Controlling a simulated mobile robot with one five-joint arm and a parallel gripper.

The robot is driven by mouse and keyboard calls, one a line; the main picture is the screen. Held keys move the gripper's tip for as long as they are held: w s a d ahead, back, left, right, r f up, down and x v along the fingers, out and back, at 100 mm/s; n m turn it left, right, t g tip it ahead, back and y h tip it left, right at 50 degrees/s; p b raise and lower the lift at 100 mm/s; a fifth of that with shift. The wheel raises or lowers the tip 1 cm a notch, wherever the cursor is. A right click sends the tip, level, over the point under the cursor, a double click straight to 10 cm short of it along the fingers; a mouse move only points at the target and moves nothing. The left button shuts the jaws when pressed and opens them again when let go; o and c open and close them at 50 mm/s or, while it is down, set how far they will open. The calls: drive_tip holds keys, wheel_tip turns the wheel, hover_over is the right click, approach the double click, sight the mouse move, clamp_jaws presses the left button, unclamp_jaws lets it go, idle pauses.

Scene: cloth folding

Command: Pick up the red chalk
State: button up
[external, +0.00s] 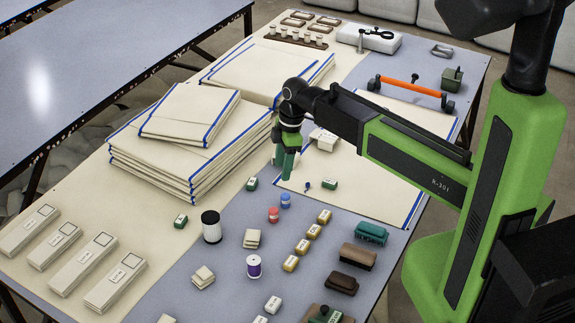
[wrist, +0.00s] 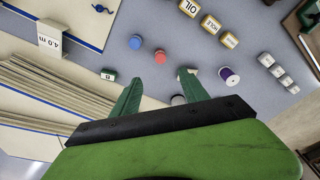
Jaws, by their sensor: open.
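The red chalk (external: 273,214) is a short round piece on the grey strip of the table. A blue chalk piece (external: 285,200) stands close behind it. In the wrist view the red chalk (wrist: 160,56) shows just beyond my gripper (wrist: 160,78), roughly centred between the two green fingertips. The blue piece (wrist: 135,42) is to its upper left. My gripper (external: 286,165) is open and empty, raised above the table behind the chalks in the external view. The red chalk is apart from the fingers.
A black-and-white spool (external: 211,227) and a purple spool (external: 254,267) stand nearby. Small yellow-labelled blocks (external: 313,231) form a row to the right. Stacked folded cloths (external: 190,150) lie to the left. A small green block (external: 251,184) lies near the chalks.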

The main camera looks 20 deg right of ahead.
drive_tip(key=b, duration=1.2)
approach(274, 210)
drive_tip(key=f, duration=0.5)
drive_tip(key=shift+a+f, duration=0.2)
drive_tip(key=shift+a, duration=0.15)
drive_tip(key=f+b, duration=0.2)
drive_tip(key=a+f+b, duration=0.1)
drive_tip(key=f+b, duration=0.2)
drive_tip(key=shift+w+f+b, duration=0.1)
drive_tip(key=shift+f+b, duration=0.1)
drive_tip(key=shift+b, duration=0.1)
drive_tip(key=shift+r, duration=0.2)
clamp_jaws()
